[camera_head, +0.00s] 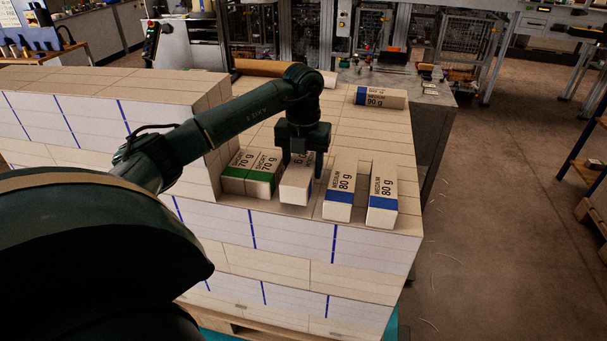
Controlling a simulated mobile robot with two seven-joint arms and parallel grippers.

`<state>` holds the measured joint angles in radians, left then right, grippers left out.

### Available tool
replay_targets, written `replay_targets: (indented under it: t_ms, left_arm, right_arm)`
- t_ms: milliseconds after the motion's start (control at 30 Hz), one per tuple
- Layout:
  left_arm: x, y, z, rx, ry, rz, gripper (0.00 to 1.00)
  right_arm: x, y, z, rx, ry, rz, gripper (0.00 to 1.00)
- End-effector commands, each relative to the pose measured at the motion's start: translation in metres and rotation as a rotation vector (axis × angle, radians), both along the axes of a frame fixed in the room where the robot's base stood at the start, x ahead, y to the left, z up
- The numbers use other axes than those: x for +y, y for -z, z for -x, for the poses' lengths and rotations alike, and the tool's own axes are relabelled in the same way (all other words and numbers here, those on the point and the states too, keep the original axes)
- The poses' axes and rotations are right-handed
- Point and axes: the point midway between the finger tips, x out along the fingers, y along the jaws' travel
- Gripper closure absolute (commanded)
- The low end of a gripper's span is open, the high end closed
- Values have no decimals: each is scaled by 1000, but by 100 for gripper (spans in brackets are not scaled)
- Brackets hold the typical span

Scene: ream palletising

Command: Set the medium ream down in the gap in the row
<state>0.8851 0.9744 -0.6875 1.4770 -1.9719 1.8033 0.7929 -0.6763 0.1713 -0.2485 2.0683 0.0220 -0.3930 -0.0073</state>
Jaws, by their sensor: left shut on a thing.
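My left gripper (302,166) reaches down over the front row and is shut on a white-ended ream (295,190). The gripper hides most of the ream's top, so its label cannot be read. The held ream is between a green-banded 70 g ream (262,176) on its left and a blue-banded medium 80 g ream (341,190) on its right. It is close to the green one, with a narrow space on the blue side. Whether it touches the layer below is unclear. My right gripper is not in view.
Another green-banded ream (236,172) and another blue-banded 80 g ream (382,195) flank the row. A medium 90 g ream (380,97) lies at the back of the stack (400,140). A higher stack block (150,90) stands left. The stack's middle top is clear.

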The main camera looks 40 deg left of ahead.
Motion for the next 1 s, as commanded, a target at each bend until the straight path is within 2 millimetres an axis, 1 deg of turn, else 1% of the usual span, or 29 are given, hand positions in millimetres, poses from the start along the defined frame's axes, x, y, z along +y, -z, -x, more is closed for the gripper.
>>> replay_targets:
  t_ms: [100,200,533,567,800,833,1000]
  left_arm:
    - [-1,17,1,4,1,2,82]
    - [0,28,0,2,1,1,82]
    - [0,31,0,-1,1,0,82]
    - [0,33,0,1,1,0,47]
    - [0,32,0,1,1,0,27]
    - [0,32,0,1,1,0,26]
    - [0,32,0,1,1,0,26]
  right_arm:
    - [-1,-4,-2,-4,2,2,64]
    - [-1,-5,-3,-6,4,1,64]
    - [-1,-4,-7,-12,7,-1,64]
    - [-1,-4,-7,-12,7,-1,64]
    - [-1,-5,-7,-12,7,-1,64]
    - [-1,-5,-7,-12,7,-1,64]
    - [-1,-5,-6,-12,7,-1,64]
